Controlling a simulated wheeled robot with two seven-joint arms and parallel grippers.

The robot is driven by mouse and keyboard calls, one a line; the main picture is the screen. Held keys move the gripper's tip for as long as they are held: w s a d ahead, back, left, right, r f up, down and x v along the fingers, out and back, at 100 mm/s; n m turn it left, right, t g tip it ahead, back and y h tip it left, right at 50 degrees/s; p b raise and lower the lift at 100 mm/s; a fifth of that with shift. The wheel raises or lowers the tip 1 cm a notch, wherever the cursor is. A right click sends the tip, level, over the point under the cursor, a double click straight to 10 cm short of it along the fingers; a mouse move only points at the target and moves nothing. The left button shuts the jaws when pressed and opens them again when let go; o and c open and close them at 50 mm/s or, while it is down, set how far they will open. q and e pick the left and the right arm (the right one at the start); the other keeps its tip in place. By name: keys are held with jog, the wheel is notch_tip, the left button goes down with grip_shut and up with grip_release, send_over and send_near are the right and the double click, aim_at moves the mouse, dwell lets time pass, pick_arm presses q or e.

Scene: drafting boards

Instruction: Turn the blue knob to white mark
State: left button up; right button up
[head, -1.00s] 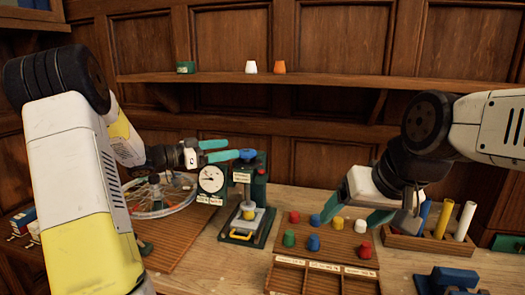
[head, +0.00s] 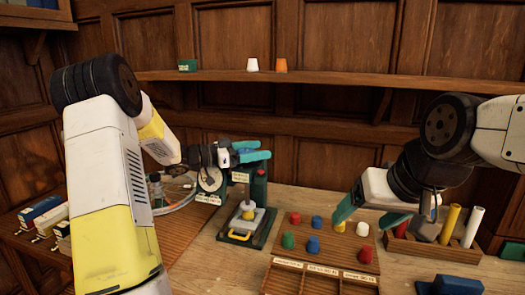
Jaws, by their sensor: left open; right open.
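The blue knob (head: 247,151) sits on top of the green press (head: 259,187) and is mostly hidden by the teal fingers of my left gripper (head: 250,151). That gripper is open, with one finger on each side of the knob; I cannot tell whether they touch it. The white mark cannot be made out. My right gripper (head: 371,214) is open and empty above the right part of the peg board (head: 327,229).
A round dial gauge (head: 209,180) stands just left of the press, partly behind my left gripper. Several coloured pegs stand on the board. A rack with yellow (head: 449,224) and white (head: 472,227) tubes is at the right. A shelf (head: 330,78) runs behind.

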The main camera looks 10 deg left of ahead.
pick_arm(q)
jog(key=shift+d, duration=0.1)
jog(key=c, duration=1.4)
jog(key=shift+o, duration=0.2)
jog(key=shift+w+n+t+y, duration=0.1)
jog(key=shift+n+t+y, duration=0.2)
jog(key=shift+t, duration=0.1)
